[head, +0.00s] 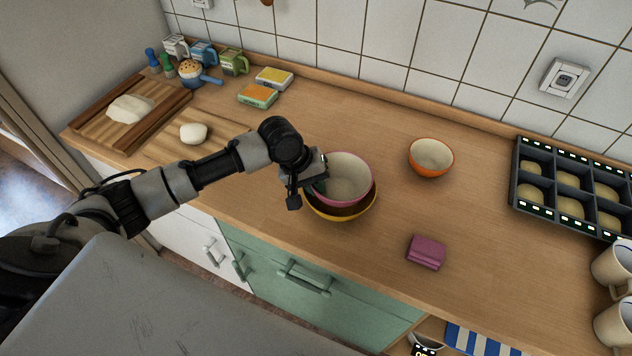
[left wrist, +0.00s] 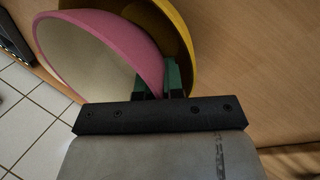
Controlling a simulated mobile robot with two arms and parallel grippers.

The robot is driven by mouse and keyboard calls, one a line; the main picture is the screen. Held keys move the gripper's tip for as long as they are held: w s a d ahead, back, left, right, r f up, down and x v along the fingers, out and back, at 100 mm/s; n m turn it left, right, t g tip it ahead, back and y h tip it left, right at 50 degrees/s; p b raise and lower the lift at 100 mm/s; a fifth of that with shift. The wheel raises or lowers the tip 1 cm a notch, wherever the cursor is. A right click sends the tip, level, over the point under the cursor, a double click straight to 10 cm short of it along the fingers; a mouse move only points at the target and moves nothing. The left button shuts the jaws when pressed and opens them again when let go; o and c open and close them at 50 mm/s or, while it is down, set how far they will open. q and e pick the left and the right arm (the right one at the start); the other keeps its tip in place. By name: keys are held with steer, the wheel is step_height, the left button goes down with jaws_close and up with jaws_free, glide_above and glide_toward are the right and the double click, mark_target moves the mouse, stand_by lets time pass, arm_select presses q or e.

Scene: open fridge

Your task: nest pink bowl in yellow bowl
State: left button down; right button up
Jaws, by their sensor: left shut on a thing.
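The pink bowl (head: 347,176) is at the middle of the counter, sitting in or just over the yellow bowl (head: 347,214). The yellow bowl's rim shows below and around its front side. My left gripper (head: 316,187) is shut on the pink bowl's left wall. In the left wrist view the green fingertips (left wrist: 158,78) pinch the pink bowl's rim (left wrist: 112,38), with the yellow bowl (left wrist: 178,30) right behind it. The pink bowl looks slightly tilted. Whether its base touches the yellow bowl's inside is hidden. My right gripper is not in view.
An orange bowl (head: 431,158) stands to the right, and a pink-purple sponge-like block (head: 426,252) lies nearer the front edge. A dark muffin tray (head: 516,178) and mugs (head: 613,268) are at far right. Cutting boards (head: 88,136) with dough are at left. Counter between is clear.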

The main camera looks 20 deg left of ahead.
arm_select(q)
steer(key=shift+f, duration=0.65)
steer(key=shift+r+p, duration=0.2)
steer(key=shift+p, duration=0.35)
stand_by(1.2)
steer(key=c, duration=1.2)
jaws_free()
steer(key=shift+o, duration=0.2)
steer(key=shift+r+p, duration=4.05)
steer(key=shift+p, duration=0.7)
